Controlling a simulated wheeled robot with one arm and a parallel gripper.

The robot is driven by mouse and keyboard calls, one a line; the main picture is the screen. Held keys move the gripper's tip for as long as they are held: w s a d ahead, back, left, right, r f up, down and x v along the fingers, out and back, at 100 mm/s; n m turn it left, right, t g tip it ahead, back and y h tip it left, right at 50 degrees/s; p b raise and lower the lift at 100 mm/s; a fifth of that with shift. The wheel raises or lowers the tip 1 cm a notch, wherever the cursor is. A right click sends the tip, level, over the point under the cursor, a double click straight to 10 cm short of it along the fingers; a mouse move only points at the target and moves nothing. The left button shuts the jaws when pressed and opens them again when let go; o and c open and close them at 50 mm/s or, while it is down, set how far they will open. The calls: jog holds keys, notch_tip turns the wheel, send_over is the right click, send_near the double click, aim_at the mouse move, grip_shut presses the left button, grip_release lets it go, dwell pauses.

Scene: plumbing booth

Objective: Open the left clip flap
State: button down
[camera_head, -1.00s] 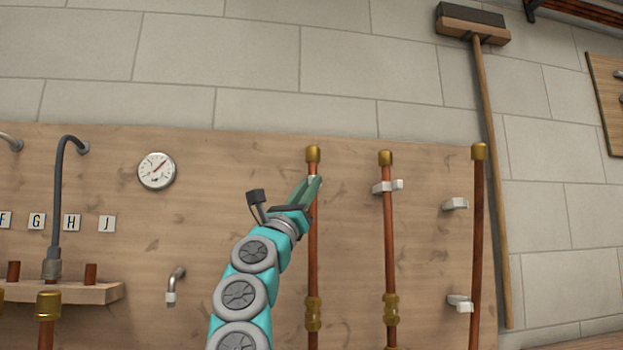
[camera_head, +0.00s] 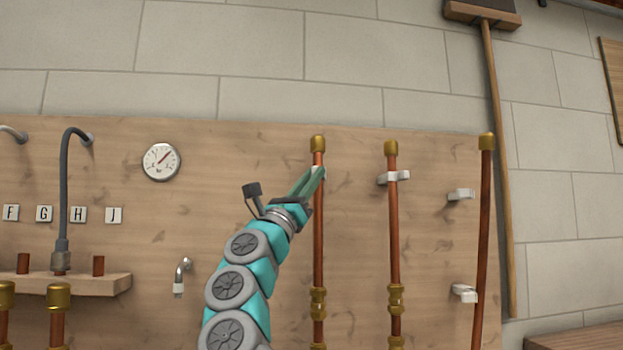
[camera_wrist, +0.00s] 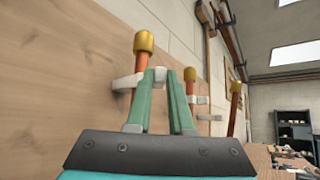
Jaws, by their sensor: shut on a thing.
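The left copper pipe (camera_head: 318,225) stands upright on the wooden board, with a brass cap on top. Its white clip (camera_wrist: 127,82) shows beside the pipe in the wrist view, just below the cap. My gripper (camera_head: 317,174) is at the clip's height in front of the pipe. In the wrist view my gripper's green fingers (camera_wrist: 161,78) close in on a small white piece, the clip flap (camera_wrist: 161,73), at their tips. The fingers hide part of the pipe and clip, so I cannot tell how far the flap is swung.
A middle pipe (camera_head: 393,230) with a white clip (camera_head: 394,177) stands to the right. Further right is another pipe (camera_head: 484,215), beside two white clips (camera_head: 461,195). A gauge (camera_head: 161,161) and a small tap (camera_head: 181,277) are on the board to the left.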

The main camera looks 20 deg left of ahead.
jog(key=c, duration=0.8)
grip_release()
jog(key=shift+f, duration=0.15)
jog(key=b+v, duration=0.7)
jog(key=shift+s+b, duration=0.3)
jog(key=shift+s, duration=0.05)
jog(key=shift+a, duration=0.15)
